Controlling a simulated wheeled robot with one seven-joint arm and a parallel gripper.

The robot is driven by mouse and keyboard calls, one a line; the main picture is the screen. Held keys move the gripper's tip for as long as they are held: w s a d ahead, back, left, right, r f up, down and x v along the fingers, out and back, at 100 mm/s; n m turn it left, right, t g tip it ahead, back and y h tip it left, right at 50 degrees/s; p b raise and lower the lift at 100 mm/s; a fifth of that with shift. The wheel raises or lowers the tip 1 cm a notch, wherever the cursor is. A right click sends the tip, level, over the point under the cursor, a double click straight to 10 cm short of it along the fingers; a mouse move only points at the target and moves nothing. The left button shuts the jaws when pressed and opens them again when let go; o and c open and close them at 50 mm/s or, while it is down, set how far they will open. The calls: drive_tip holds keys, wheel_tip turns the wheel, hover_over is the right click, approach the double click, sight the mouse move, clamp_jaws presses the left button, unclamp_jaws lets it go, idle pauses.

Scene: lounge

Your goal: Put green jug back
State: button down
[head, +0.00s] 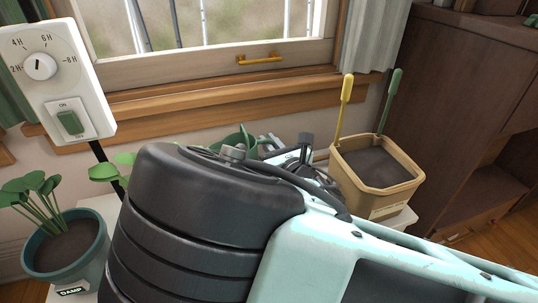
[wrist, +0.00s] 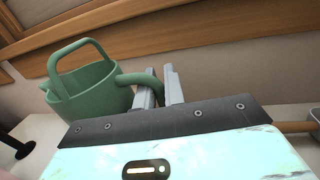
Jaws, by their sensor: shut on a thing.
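The green jug (wrist: 92,98) shows in the wrist view, with a hoop handle on top and a curved green arm at its right side. My gripper (wrist: 160,88) is shut on that curved arm. In the head view only a small part of the green jug (head: 236,141) shows behind my dark arm joint, beside my gripper (head: 296,152). My arm hides most of it. I cannot tell whether the jug's base touches a surface.
A teal plant pot (head: 72,248) stands at left and a tan planter (head: 376,178) with yellow and green stakes at right. A white timer box (head: 58,80) stands at upper left. A wooden window sill (head: 215,103) runs behind; a dark cabinet (head: 450,100) is at right.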

drive_tip(key=shift+f+b, duration=0.55)
drive_tip(key=shift+f, duration=1)
drive_tip(key=shift+f, duration=0.2)
drive_tip(key=c, duration=1.5)
unclamp_jaws()
drive_tip(key=shift+r, duration=0.2)
drive_tip(key=p+v, duration=0.3)
drive_tip(key=v, duration=0.9)
drive_tip(key=shift+p, duration=0.4)
drive_tip(key=shift+d, duration=0.1)
drive_tip(key=shift+s, duration=0.1)
